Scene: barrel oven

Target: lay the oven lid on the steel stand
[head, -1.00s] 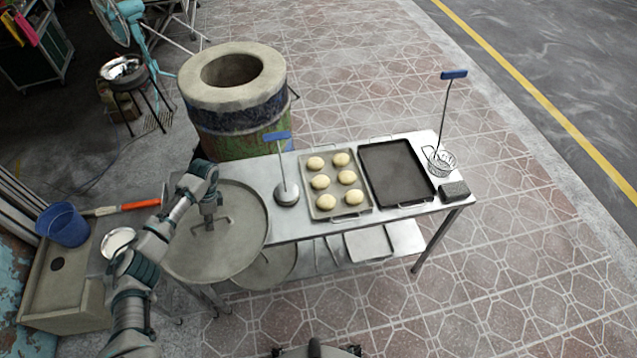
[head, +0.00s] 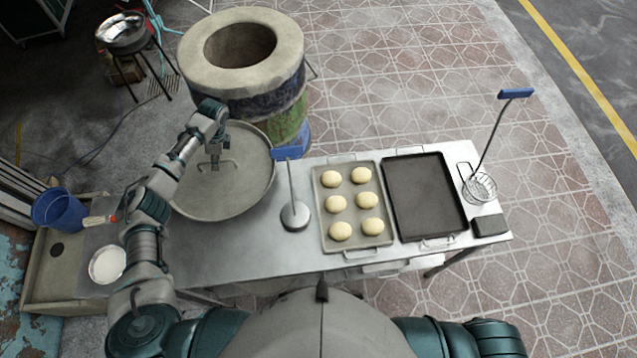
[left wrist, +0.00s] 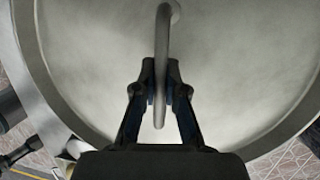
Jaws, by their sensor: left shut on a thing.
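The round grey oven lid (head: 232,196) is in the head view, at the back left of the steel table (head: 255,258), partly overlapping the table and the oven's base in the picture. My left gripper (head: 214,162) is shut on its loop handle, above the lid. In the left wrist view the lid (left wrist: 235,60) fills most of the picture and the handle (left wrist: 162,50) passes between the fingers (left wrist: 160,85). The barrel oven (head: 290,110) stands behind the table with its round mouth uncovered. I cannot tell which piece is the steel stand. My right gripper is out of view.
A dough tray (head: 329,222), a dark tray (head: 425,195), a blue-handled round tool (head: 295,216) and a wire basket (head: 482,188) occupy the table. A tripod (head: 150,85) with a shiny bowl stands back left. A blue bucket (head: 62,215) is at the left.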

